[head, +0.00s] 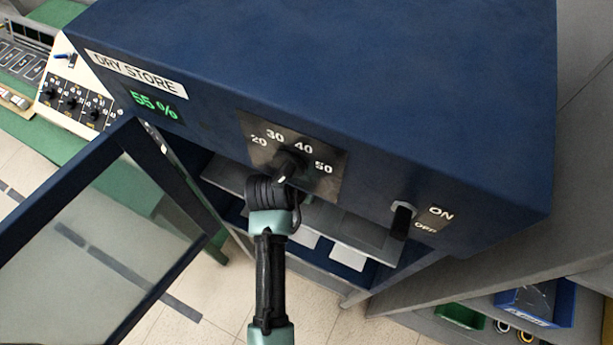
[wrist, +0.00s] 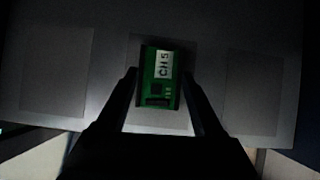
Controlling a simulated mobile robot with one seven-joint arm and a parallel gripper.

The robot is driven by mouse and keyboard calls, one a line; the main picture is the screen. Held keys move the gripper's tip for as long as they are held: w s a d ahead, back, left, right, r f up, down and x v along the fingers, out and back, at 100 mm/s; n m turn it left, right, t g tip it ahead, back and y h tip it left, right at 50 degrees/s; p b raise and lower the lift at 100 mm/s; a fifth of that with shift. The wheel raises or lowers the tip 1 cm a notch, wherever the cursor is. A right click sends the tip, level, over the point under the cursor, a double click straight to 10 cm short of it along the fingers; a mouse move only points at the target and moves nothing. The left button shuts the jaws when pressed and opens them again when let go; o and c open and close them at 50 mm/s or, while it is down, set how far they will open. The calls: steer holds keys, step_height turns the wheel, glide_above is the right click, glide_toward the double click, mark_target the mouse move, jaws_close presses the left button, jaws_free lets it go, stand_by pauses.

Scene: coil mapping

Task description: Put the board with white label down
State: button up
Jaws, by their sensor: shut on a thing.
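The green board (wrist: 157,92) with a white label reading "CH 5" shows in the wrist view, between the fingers of my gripper (wrist: 160,78). The gripper is shut on the board, with a dark finger along each side. The board is over the middle pale square (wrist: 160,122) of a grey shelf (wrist: 110,108); I cannot tell whether it touches the shelf. In the head view my arm reaches into the dark blue dry store cabinet (head: 330,75), and the gripper and board are hidden there.
Two more pale squares, left (wrist: 57,70) and right (wrist: 253,93), are bare. The cabinet's glass door (head: 110,240) stands open at the left. A dial (head: 290,165) and an on/off switch (head: 402,218) are on its front, close above my arm.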

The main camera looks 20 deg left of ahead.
steer(key=shift+s+f, duration=0.1)
steer(key=shift+f, duration=0.15)
steer(key=o, duration=1.5)
steer(key=shift+s+r+b, duration=0.2)
steer(key=shift+r+b, duration=0.2)
steer(key=shift+r, duration=0.15)
steer(key=shift+s+r+b, duration=0.2)
steer(key=shift+s+b, duration=1.25)
steer(key=shift+s, duration=4.7)
